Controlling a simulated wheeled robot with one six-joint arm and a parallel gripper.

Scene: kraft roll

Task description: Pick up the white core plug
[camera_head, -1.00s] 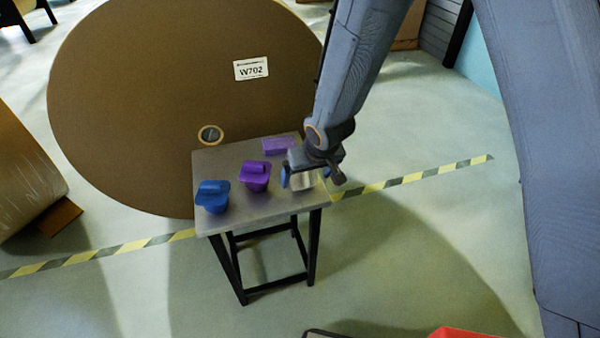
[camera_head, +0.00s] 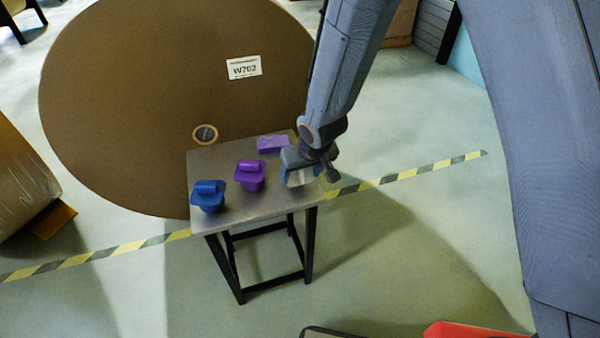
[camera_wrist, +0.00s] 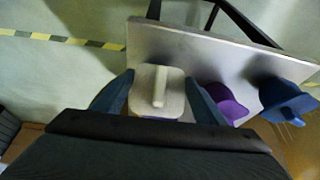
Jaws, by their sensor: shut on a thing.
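The white core plug (camera_wrist: 158,92) shows in the wrist view between the two blue fingers of my gripper (camera_wrist: 157,98), a square pale flange with a raised grip bar. My gripper is shut on it at the right part of the small table (camera_head: 262,207). In the head view my gripper (camera_head: 301,177) hides much of the plug, and only a pale part of it (camera_head: 300,178) shows. I cannot tell whether the plug still touches the tabletop.
A purple plug (camera_head: 250,176) and a blue plug (camera_head: 208,197) stand left of my gripper. A purple block (camera_head: 272,143) lies at the table's back. A huge brown roll (camera_head: 140,110) labelled W702 stands behind. Open floor lies right of the table.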

